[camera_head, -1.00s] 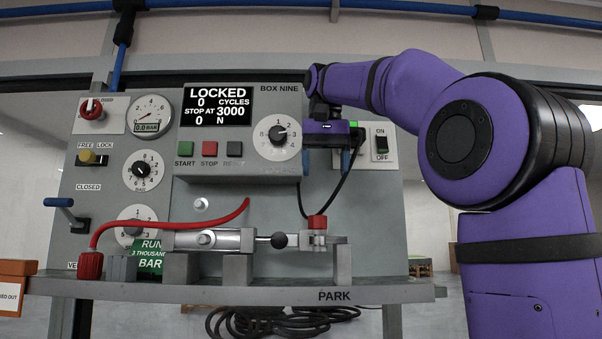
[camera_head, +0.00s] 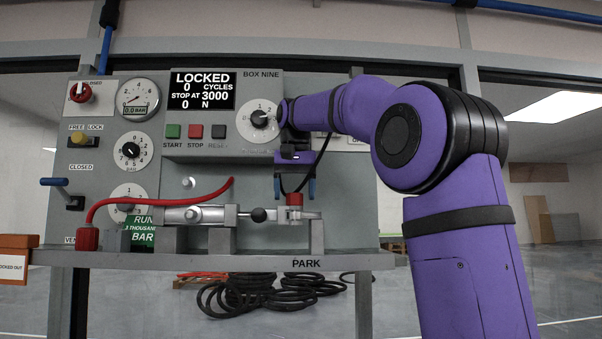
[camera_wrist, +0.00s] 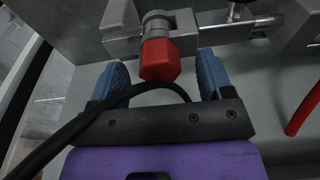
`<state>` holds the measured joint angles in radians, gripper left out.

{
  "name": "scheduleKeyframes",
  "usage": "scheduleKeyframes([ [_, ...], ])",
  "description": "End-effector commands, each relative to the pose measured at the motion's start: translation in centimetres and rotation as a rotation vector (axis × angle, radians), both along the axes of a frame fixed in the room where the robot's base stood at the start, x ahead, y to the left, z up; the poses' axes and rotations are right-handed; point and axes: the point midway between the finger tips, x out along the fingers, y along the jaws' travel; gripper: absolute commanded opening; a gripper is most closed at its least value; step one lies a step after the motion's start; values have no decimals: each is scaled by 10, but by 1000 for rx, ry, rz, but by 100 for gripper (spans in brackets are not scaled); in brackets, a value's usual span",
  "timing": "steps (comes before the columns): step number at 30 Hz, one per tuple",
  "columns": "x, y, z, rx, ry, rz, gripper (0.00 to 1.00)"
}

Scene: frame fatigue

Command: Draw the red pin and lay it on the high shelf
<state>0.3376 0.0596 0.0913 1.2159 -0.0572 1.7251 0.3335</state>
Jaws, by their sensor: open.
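The red pin (camera_head: 294,199) stands upright in the metal fork at the right end of the cylinder rod, above the bench ledge. In the wrist view the red pin head (camera_wrist: 160,60) lies between the two blue fingers. My gripper (camera_head: 295,186) is open and points down over the pin, one finger to each side; it also shows in the wrist view (camera_wrist: 163,72). Gaps show between head and fingers in the wrist view. The pin's shank is hidden in the fork. I cannot make out which surface is the high shelf.
A grey panel with the LOCKED display (camera_head: 203,91), dials and switches stands behind. The cylinder (camera_head: 195,214) and red hose (camera_head: 160,200) lie left of the pin. The ledge marked PARK (camera_head: 345,261) runs below. A black cable loops across my gripper.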

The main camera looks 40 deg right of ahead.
Motion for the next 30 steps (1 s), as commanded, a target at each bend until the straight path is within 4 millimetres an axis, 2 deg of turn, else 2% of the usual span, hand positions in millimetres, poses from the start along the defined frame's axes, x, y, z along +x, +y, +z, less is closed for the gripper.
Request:
scheduleKeyframes([
  [4, 7, -2, -8, 1, 1, -1, 73],
  [13, 9, -2, -10, 0, 0, -1, 73],
  [14, 9, -2, -10, 0, 0, -1, 69],
  [20, 9, -2, -10, 0, 0, -1, 23],
  [21, 9, -2, -10, 0, 0, -1, 20],
  [22, 9, -2, -10, 0, 0, -1, 41],
  [25, 9, -2, -10, 0, 0, -1, 18],
  [26, 9, -2, -10, 0, 0, -1, 14],
  [30, 9, -2, -8, 0, 0, -1, 14],
])
